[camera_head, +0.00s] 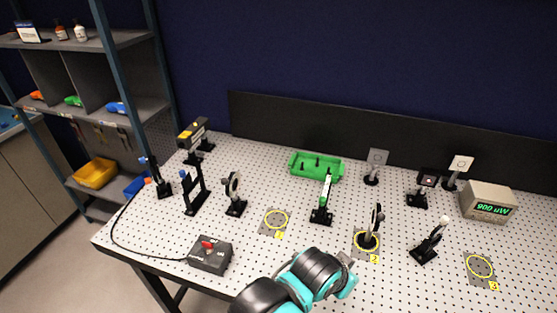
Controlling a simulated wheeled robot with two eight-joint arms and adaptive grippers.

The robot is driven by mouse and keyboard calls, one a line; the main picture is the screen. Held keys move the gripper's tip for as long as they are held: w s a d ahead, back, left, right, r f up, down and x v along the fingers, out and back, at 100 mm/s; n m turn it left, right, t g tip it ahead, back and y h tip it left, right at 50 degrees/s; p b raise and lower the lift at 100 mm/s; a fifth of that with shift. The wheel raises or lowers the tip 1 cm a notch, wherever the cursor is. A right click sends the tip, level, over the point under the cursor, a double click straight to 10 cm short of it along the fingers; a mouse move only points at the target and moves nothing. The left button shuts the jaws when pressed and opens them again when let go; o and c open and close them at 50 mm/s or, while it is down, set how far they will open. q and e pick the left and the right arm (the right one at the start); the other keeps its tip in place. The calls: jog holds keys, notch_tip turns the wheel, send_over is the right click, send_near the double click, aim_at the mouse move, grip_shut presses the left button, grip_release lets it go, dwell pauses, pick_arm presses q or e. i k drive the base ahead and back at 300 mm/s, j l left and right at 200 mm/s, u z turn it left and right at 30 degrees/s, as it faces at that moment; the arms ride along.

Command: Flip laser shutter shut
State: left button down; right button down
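A dark control box (211,255) with a red switch lever (208,244) sits at the front left of the perforated table. A black cable runs from it around the left edge to a small blue and black mount (158,178) with an orange part. The lever's exact position is too small to tell. A yellow and black laser-like unit (193,134) stands behind that mount. One of my arms, black and teal, enters at the bottom centre, to the right of the control box and apart from it. No gripper fingers can be made out on it.
Several optic mounts on posts stand across the table (292,254). A green tray (316,166) lies at the back. A meter (487,202) with a green display stands at the right. Yellow rings mark numbered spots. A shelf with bins (95,173) stands at the left.

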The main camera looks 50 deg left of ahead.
aim_at(186, 183)
jog(key=u, duration=2.45)
jog(key=j+z, duration=0.25)
jog(key=j, duration=0.35)
